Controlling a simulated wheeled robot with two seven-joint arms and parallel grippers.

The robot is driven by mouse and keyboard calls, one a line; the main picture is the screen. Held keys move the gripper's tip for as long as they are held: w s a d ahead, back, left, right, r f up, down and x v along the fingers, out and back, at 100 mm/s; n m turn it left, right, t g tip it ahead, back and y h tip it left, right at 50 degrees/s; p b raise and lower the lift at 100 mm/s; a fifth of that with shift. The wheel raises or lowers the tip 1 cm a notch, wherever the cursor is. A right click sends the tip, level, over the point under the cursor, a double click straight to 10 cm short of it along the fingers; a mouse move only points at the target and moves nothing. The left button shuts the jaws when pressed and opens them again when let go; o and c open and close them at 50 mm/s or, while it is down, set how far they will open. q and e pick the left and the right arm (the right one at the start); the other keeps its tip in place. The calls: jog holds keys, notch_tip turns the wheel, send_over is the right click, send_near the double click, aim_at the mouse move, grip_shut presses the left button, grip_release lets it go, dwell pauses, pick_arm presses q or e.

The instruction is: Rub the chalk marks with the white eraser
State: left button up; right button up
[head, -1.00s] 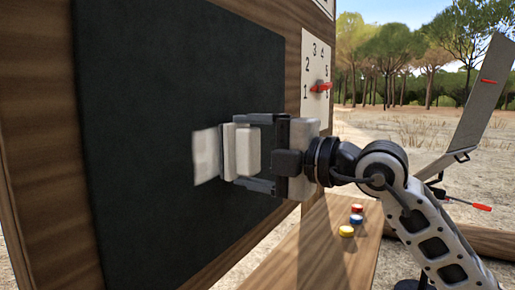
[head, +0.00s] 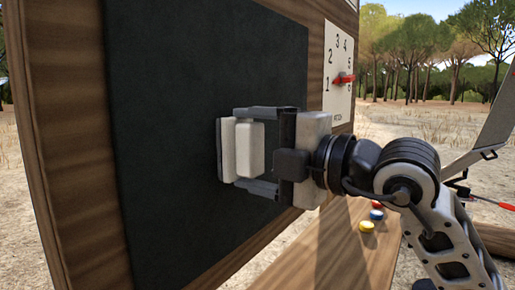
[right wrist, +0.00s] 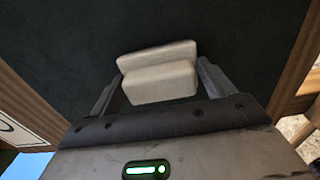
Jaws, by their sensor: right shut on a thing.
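The white eraser (head: 240,148) is a pale block with a darker-edged face plate. My right gripper (head: 262,150) is shut on it and holds it at the dark chalkboard (head: 165,90), face towards the board. It appears to touch the board, but any small gap is hard to judge. In the right wrist view the eraser (right wrist: 158,72) lies between the fingers of the gripper (right wrist: 155,92), against the dark surface. No chalk marks show on the visible board; the part behind the eraser is hidden. My left gripper is out of view.
The chalkboard sits on a wooden panel (head: 55,130). A white dial card (head: 338,105) with a red pointer (head: 343,78) is to its right. Below, a wooden ledge (head: 300,262) carries yellow (head: 367,226), blue and red discs. The board left of the gripper is clear.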

jog(key=shift+s+a, duration=0.85)
jog(key=shift+s, duration=0.3)
